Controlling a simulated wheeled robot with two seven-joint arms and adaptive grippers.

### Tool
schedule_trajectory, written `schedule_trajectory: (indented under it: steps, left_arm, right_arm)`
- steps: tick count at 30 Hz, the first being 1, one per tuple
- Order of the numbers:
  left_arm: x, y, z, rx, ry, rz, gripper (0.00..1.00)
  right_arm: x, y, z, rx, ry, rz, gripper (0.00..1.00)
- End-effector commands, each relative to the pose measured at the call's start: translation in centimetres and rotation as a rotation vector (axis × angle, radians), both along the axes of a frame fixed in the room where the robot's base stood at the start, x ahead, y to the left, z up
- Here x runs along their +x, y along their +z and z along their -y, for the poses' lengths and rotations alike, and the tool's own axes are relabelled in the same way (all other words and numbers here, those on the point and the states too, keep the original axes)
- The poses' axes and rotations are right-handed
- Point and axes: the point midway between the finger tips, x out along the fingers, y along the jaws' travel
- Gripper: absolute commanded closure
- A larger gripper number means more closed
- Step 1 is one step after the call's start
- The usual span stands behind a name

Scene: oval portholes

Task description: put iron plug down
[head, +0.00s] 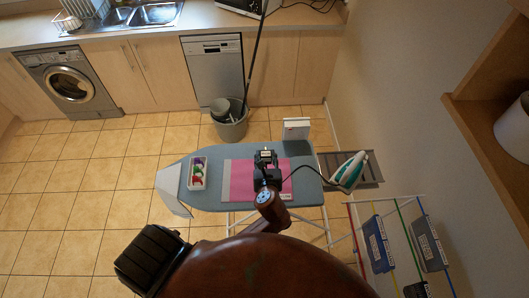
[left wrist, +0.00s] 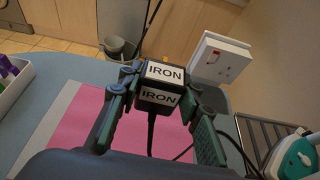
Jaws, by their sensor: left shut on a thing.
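My left gripper (head: 264,172) is over the pink cloth on the ironing board in the head view. In the left wrist view its two fingers (left wrist: 155,95) are shut on the iron plug (left wrist: 158,97), a black block with white labels reading IRON. A black cord runs down from the plug. In the head view the plug (head: 265,156) shows at the gripper's far end. Whether the plug touches the board cannot be told. The iron (head: 348,170), white and teal, stands at the board's right end.
A white wall socket box (head: 296,128) stands at the board's far edge, right of the plug. A tray of coloured items (head: 197,173) lies on the left of the ironing board (head: 222,163). A grey bucket (head: 230,125) stands behind. A rack with bins (head: 378,243) is at right.

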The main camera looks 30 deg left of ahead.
Motion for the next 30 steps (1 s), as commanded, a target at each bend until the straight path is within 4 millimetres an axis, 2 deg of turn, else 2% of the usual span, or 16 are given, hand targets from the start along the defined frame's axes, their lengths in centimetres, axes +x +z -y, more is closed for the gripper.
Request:
schedule_trajectory:
  steps: [5,14,18,24,30]
  left_arm:
    - [1.2,-0.8,-1.5,0.001,0.021,-0.006,0.97]
    - [7.1,-3.8,-5.0,0.002,0.021,-0.005,0.97]
    - [9.2,-6.4,-6.4,0.001,0.021,-0.009,0.97]
    - [11.1,-9.0,-7.5,-0.001,0.020,-0.007,0.97]
    - [12.0,-10.1,-8.0,-0.001,0.020,-0.005,0.97]
  right_arm:
    - [0.0,-0.1,0.1,-0.001,0.000,0.000,1.00]
    - [0.0,-0.4,0.1,-0.001,0.001,-0.001,1.00]
    - [0.0,-0.9,0.1,-0.001,0.001,-0.001,1.00]
    - [-0.1,-1.4,0.1,-0.001,0.000,-0.002,1.00]
    - [-0.1,-1.6,0.0,0.000,0.000,-0.002,1.00]
